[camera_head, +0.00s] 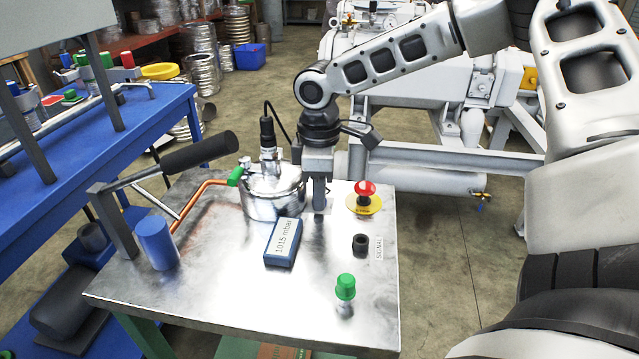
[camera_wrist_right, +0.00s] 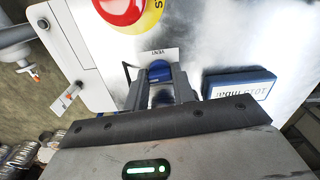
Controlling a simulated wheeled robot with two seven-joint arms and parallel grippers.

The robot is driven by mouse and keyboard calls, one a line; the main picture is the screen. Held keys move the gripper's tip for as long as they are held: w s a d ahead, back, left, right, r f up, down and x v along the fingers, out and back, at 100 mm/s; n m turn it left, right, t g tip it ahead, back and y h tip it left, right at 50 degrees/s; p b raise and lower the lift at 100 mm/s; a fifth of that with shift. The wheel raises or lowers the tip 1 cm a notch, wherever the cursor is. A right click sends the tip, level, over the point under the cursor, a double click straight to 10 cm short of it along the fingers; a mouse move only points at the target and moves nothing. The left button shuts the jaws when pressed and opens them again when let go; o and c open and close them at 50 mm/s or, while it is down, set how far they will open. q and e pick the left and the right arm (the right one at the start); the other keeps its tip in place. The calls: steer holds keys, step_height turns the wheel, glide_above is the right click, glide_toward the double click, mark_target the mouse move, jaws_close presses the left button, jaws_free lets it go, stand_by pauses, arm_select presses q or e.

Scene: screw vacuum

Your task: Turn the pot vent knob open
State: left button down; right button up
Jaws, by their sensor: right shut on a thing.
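The silver pot (camera_head: 274,198) stands on the metal tabletop, with a black-topped sensor and cable on its lid. My right gripper (camera_head: 319,190) points down just right of the pot. In the right wrist view, my right gripper (camera_wrist_right: 161,86) is shut on the blue vent knob (camera_wrist_right: 160,72), with one finger on each side. A "VENT" label (camera_wrist_right: 157,53) lies beside the knob. In the head view the gripper hides the knob, and its turn angle cannot be told. My left gripper is in neither view.
A blue pressure display (camera_head: 283,242) reads about 1015 mbar. A red emergency button (camera_head: 365,193), black knob (camera_head: 360,243) and green button (camera_head: 345,288) are on the tabletop (camera_head: 225,285). A black-handled lever (camera_head: 200,151) and orange pipe (camera_head: 190,205) are left of the pot.

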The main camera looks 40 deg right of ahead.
steer(key=shift+m, duration=0.4)
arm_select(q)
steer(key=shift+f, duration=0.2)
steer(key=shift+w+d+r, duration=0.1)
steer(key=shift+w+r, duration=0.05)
arm_select(e)
steer(key=o, duration=0.7)
